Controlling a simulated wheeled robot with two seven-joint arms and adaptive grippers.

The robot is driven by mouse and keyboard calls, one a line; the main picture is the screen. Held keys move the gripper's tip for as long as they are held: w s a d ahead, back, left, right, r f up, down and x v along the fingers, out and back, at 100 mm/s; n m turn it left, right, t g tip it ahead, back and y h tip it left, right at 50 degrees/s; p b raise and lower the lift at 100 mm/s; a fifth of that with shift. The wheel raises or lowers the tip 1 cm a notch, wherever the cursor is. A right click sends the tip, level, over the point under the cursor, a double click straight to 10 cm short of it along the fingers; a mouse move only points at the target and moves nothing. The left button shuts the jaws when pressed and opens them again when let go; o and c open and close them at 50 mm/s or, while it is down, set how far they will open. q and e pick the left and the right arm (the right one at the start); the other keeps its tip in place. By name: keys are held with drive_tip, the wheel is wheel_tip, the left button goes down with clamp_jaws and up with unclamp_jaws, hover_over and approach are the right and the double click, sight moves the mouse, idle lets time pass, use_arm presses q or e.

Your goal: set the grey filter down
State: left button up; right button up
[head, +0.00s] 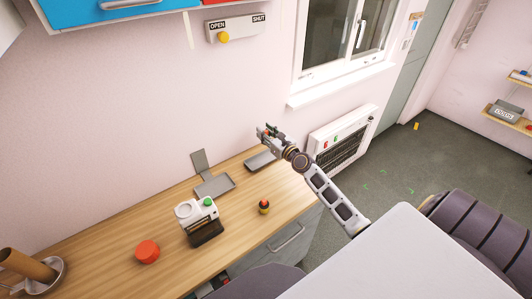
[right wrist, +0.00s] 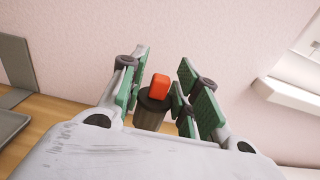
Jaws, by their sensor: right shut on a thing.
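My right gripper (head: 268,136) is raised at the far end of the wooden counter, in front of the wall. In the right wrist view its green-padded fingers (right wrist: 166,100) stand on either side of a dark grey cylinder with a red block on top, which I take as the grey filter (right wrist: 150,117). The gripper is shut on it and holds it roughly upright. The filter's lower part is hidden by my gripper's body in that view. In the head view the filter is too small to make out well. My left gripper is not in view.
A heater (head: 342,138) is on the wall right.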

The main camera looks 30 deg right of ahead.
drive_tip(key=shift+f+b, duration=1.4)
drive_tip(key=shift+f, duration=0.7)
drive_tip(key=shift+f+b, duration=0.3)
drive_tip(key=shift+f, duration=0.1)
drive_tip(key=shift+f+b, duration=1.4)
drive_tip(key=shift+f, duration=0.7)
drive_tip(key=shift+f, duration=0.1)
drive_tip(key=o, duration=0.8)
drive_tip(key=shift+o, duration=0.2)
drive_tip(key=shift+r, duration=0.2)
